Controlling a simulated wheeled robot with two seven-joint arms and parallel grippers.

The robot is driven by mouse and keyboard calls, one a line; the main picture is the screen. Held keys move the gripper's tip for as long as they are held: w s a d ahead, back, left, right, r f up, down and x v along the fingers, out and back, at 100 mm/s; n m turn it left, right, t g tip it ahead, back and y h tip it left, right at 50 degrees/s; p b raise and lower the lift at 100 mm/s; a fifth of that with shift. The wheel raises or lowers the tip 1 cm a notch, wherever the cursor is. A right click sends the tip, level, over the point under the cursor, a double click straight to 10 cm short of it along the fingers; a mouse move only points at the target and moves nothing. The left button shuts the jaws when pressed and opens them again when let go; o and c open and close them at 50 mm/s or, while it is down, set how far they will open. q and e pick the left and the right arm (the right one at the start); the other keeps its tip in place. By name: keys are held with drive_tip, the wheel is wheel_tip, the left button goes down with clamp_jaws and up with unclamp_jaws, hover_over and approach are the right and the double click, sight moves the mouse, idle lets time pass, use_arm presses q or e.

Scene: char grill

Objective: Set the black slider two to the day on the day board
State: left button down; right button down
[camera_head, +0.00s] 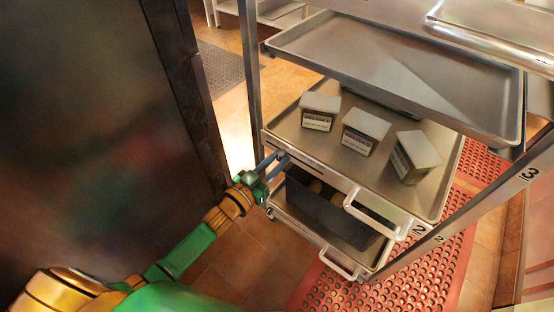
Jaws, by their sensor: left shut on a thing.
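My left gripper (280,159) reaches in from the lower left to the front left end of the rack's tray level marked 2. Its fingers are shut at that front edge, at the left end of a thin dark strip, on what appears to be the black slider two. The slider is too small and too covered by the fingers to make out clearly. No day markings are readable, and I cannot make out a day board for certain. My right gripper is not in view.
The level 2 tray (292,122) carries three labelled boxes (367,131). An empty tray (400,70) is above it. A dark bin (325,205) sits below. White handles (372,213) stick out in front. A dark panel (90,110) stands at left. A red perforated mat (345,292) covers floor.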

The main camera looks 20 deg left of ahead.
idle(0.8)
use_arm(q)
drive_tip(key=shift+s+d+r+p, duration=0.1)
drive_tip(key=shift+s+d+p, duration=0.15)
drive_tip(key=shift+d, duration=0.3)
drive_tip(key=shift+s+d+p, duration=0.15)
drive_tip(key=shift+d+p, duration=0.15)
drive_tip(key=shift+d, duration=0.4)
drive_tip(key=c, duration=0.7)
unclamp_jaws()
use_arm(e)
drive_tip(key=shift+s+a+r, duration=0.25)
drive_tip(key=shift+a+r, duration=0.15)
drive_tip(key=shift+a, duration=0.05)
use_arm(q)
drive_tip(key=shift+s, duration=0.1)
